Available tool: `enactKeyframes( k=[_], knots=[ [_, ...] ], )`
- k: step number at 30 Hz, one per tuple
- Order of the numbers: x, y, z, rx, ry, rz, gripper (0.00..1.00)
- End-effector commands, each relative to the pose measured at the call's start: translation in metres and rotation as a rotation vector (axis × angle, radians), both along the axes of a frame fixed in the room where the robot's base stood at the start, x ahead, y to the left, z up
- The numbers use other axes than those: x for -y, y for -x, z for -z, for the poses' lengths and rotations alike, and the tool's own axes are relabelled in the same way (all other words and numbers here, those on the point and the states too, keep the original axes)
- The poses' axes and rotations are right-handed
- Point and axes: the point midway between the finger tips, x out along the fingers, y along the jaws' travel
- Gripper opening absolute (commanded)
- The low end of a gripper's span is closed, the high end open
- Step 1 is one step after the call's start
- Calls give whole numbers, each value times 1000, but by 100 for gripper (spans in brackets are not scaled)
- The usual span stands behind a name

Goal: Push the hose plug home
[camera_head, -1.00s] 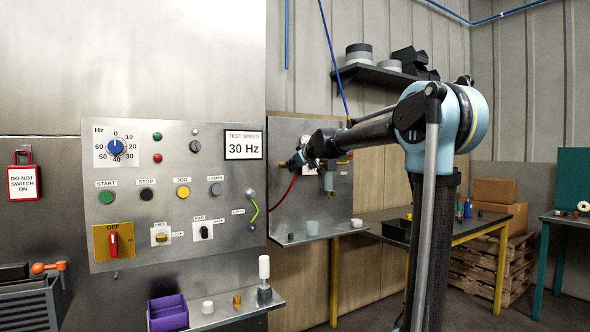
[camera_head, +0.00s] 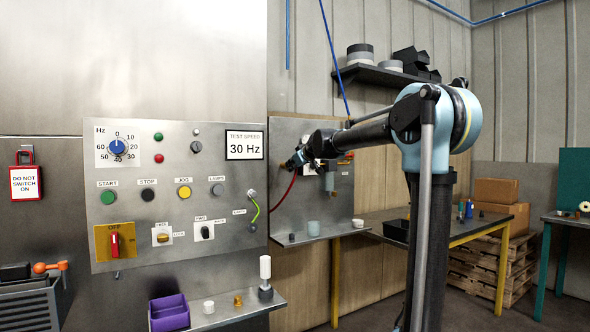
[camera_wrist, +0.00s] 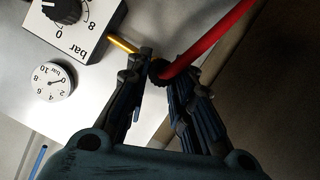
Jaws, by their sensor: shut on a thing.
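My gripper (camera_wrist: 154,66) is shut on the dark ribbed collar of the hose plug (camera_wrist: 158,69). The red hose (camera_wrist: 210,36) runs from the collar to the upper right in the wrist view. A brass piece (camera_wrist: 122,44) spans between the fingers and the edge of the regulator box (camera_wrist: 88,32). I cannot tell how deep the plug sits, as the fingers hide the joint. In the head view my gripper (camera_head: 296,160) is at the left part of the back panel (camera_head: 283,140), and the red hose (camera_head: 284,195) hangs below it.
A round gauge (camera_wrist: 53,83) is beside the regulator box. A worktable (camera_head: 470,229) is to the right.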

Motion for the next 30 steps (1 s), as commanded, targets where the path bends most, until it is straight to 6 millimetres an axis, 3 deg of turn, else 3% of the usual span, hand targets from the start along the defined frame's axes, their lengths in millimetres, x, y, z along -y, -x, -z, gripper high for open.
enactKeyframes(
  k=[21,22,24,30],
  knots=[
    [-8,-12,0,0,-1,0,0],
    [-8,-12,0,0,-1,0,28],
    [-8,-12,0,0,-1,0,44],
    [-8,-11,0,0,-1,0,45]
  ],
)
